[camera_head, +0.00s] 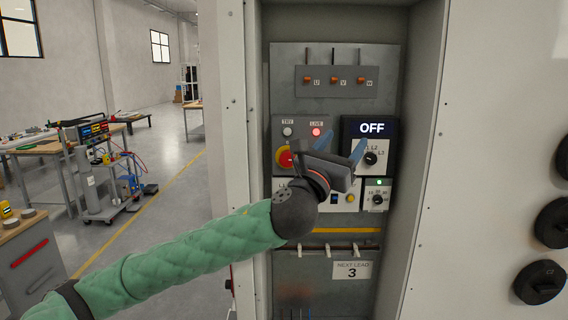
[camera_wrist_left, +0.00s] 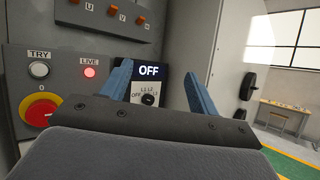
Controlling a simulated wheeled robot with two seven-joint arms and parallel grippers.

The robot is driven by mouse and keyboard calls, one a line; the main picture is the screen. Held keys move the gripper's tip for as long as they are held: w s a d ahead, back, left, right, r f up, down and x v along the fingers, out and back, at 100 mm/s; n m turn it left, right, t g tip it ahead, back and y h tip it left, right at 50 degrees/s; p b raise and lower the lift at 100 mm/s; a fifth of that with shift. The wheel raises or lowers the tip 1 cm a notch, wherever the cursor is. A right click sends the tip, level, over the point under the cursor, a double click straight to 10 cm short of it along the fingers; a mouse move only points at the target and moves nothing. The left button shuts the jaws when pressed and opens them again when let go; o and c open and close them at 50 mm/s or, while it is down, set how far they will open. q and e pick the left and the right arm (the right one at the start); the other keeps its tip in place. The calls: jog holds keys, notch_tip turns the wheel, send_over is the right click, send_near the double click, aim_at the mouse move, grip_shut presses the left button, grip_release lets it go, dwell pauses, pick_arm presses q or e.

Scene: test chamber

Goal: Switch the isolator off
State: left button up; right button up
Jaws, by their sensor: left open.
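The isolator (camera_head: 284,159) is a red rotary knob on a yellow round plate at the left of the panel, partly hidden by my left gripper in the head view. In the left wrist view the isolator (camera_wrist_left: 39,112) sits at the left edge, with a "0" above it; its exact setting is unclear. My left gripper (camera_head: 341,147) is open and empty in front of the panel, right of the isolator and apart from it. In the left wrist view its two blue fingers (camera_wrist_left: 157,76) frame a black selector dial (camera_wrist_left: 149,99) under a display (camera_wrist_left: 149,71) reading "OFF".
A red lamp labelled LIVE (camera_head: 316,132) is lit beside a white TRY button (camera_head: 287,132). Orange terminals U, V, W (camera_head: 334,80) sit above. A small dial (camera_head: 377,199) and hooks (camera_head: 328,248) lie below. Cabinet side walls (camera_head: 416,150) flank the recess.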

pick_arm(q)
jog(key=w+a+f+n+t+y, duration=0.1)
jog(key=w+a+f+n+y, duration=0.5)
jog(key=y, duration=0.3)
jog(key=n+g+y, duration=0.2)
jog(key=n+y, duration=0.2)
jog(key=y, duration=0.1)
send_near(288, 160)
jog(key=shift+n+y, duration=0.3)
jog(key=w+p, duration=0.3)
jog(key=w, duration=0.3)
jog(key=shift+w+p, duration=0.15)
jog(key=shift+p, duration=0.2)
jog(key=shift+w+f+p, duration=0.15)
jog(key=shift+w+p, duration=0.15)
jog(key=shift+w, duration=0.55)
pick_arm(e)
jog(key=s+d, duration=0.1)
jog(key=s, duration=0.6)
jog(key=shift+s+r, duration=0.15)
jog(key=shift+r, duration=0.25)
pick_arm(q)
jog(key=c, duration=1)
pick_arm(e)
jog(key=shift+f, duration=0.1)
